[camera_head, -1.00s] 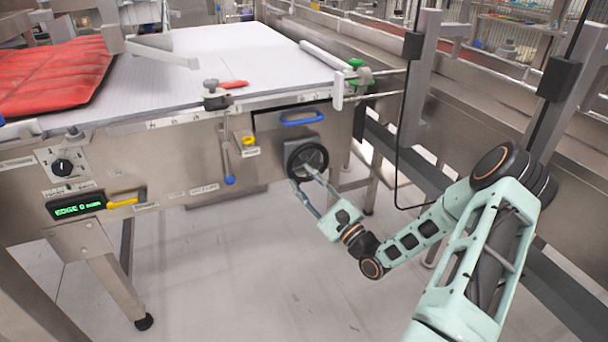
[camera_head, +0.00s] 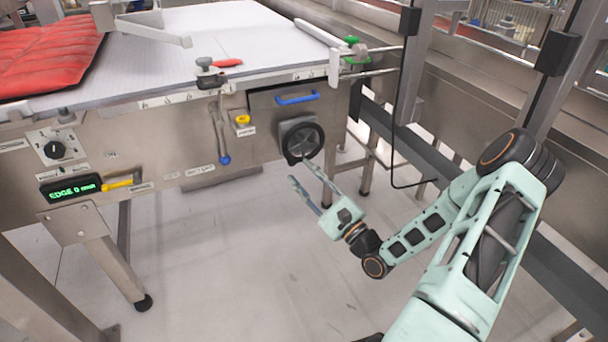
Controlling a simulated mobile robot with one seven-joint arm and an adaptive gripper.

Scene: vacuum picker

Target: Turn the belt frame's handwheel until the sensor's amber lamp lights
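The other finger is lower left, clear of the wheel. Nothing is between the fingers. A green display (camera_head: 72,190) on the frame reads "EDGE 0 mm". I cannot make out the sensor or a lit amber lamp.
A blue pull handle (camera_head: 297,98) is above the wheel. A yellow knob (camera_head: 243,119) and a blue-tipped lever (camera_head: 224,159) are left of it. A red padded item (camera_head: 45,60) lies on the white belt (camera_head: 200,35). Frame legs stand behind; the floor below is clear.

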